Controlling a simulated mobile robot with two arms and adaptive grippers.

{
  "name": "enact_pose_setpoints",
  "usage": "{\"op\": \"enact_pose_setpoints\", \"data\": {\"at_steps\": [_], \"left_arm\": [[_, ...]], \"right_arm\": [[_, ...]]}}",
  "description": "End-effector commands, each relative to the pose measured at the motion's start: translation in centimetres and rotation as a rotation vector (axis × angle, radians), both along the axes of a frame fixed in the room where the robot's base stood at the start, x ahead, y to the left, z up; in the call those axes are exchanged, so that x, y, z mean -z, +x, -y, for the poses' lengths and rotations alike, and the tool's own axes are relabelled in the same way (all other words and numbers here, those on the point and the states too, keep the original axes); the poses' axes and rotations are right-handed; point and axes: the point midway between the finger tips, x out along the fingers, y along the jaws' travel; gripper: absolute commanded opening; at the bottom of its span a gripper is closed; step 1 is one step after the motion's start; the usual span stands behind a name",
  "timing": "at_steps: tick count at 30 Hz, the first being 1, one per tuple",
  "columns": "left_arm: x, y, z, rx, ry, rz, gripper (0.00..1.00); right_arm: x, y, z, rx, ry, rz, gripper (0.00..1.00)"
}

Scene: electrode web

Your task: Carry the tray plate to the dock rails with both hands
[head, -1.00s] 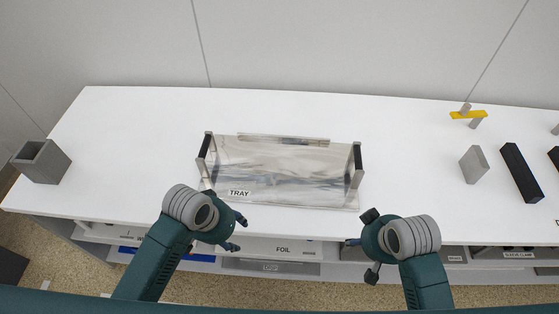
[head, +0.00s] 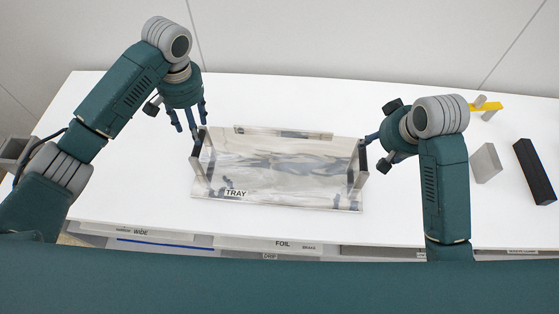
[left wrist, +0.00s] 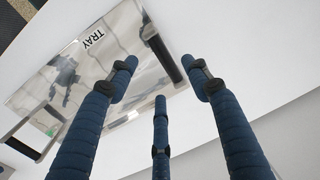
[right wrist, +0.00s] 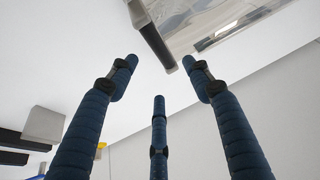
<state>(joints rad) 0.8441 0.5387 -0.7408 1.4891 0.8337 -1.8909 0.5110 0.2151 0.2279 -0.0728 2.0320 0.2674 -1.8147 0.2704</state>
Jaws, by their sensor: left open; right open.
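The tray plate (head: 290,200) is a shiny, mirror-like sheet labelled TRAY, lying on the white table. It has an upright dark-barred handle at its left end (head: 200,150) and another at its right end (head: 359,165). My left gripper (head: 188,120) is open, just beyond and above the left handle; in the left wrist view the dark bar (left wrist: 160,52) shows between its fingertips. My right gripper (head: 370,152) is open beside the right handle; in the right wrist view that bar (right wrist: 152,38) lies just ahead of the fingertips. I cannot make out dock rails.
At the right of the white table (head: 300,95) are a grey block (head: 485,163), a black block (head: 534,172) and a yellow piece (head: 488,106) with a grey post. A grey box (head: 14,152) is partly hidden at the left. Labelled shelf bins (head: 282,243) sit below the front edge.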

Motion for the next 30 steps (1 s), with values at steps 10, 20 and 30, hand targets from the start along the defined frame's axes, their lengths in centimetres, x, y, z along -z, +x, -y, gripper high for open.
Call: {"op": "enact_pose_setpoints", "data": {"at_steps": [10, 20, 30], "left_arm": [[1.2, 0.0, 0.0, 0.002, -0.001, 0.001, 0.49], [6.9, -0.1, -0.5, 0.001, 0.0, -0.001, 0.49], [10.6, 0.1, -0.7, 0.003, -0.002, 0.003, 0.49]], "right_arm": [[1.2, 0.3, -0.1, 0.001, 0.0, -0.004, 0.5], [6.4, 2.5, -0.4, 0.001, 0.0, -0.004, 0.5], [9.8, 4.0, -0.5, -0.001, -0.001, -0.001, 0.5]]}}
